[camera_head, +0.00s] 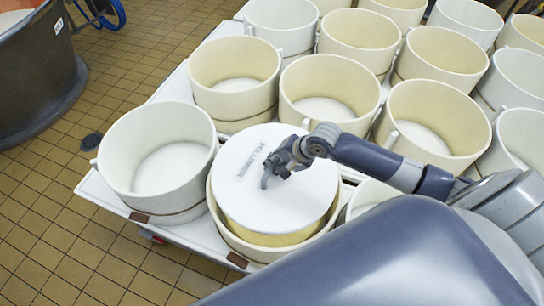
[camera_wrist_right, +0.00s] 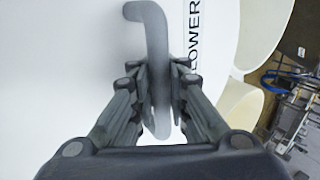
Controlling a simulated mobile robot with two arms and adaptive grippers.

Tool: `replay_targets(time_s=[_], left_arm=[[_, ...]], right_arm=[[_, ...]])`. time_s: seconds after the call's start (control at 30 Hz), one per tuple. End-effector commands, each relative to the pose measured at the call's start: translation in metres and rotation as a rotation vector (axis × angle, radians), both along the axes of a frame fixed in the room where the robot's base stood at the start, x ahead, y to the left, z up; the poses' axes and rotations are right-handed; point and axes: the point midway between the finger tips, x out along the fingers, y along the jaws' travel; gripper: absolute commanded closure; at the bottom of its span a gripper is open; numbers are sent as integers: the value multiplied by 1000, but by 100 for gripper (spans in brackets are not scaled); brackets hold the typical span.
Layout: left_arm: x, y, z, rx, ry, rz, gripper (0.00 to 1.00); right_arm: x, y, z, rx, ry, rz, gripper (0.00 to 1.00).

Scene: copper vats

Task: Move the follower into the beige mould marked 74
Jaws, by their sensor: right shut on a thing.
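The follower (camera_head: 245,190) is a flat white disc with dark lettering and a grey bent handle (camera_head: 266,181). In the head view it lies level over a round beige mould (camera_head: 220,228) at the tray's front, whose rim shows around it. A yellowish band shows under the disc's near edge; I cannot tell what it is. My right gripper (camera_head: 279,164) is shut on the handle; the right wrist view shows the handle (camera_wrist_right: 153,30) between the fingers (camera_wrist_right: 160,85). I can read no 74 on any mould. My left gripper is out of view.
Several open, empty-looking moulds, some white (camera_head: 160,130) and some beige (camera_head: 330,75), stand close together on a white wheeled tray (camera_head: 108,198). A dark vat (camera_head: 35,75) stands at the upper left.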

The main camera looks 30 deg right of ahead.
Motion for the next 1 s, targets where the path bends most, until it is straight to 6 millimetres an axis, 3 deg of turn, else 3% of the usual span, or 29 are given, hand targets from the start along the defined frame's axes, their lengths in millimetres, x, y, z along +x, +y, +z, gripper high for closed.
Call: replay_targets(time_s=[0.17, 0.83, 1.0], left_arm=[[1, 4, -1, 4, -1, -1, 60], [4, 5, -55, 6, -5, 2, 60], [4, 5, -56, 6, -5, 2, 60]], right_arm=[[2, 0, -3, 3, -11, -18, 100], [3, -1, -42, 0, -13, -16, 100], [2, 0, -53, 2, -11, -17, 100]])
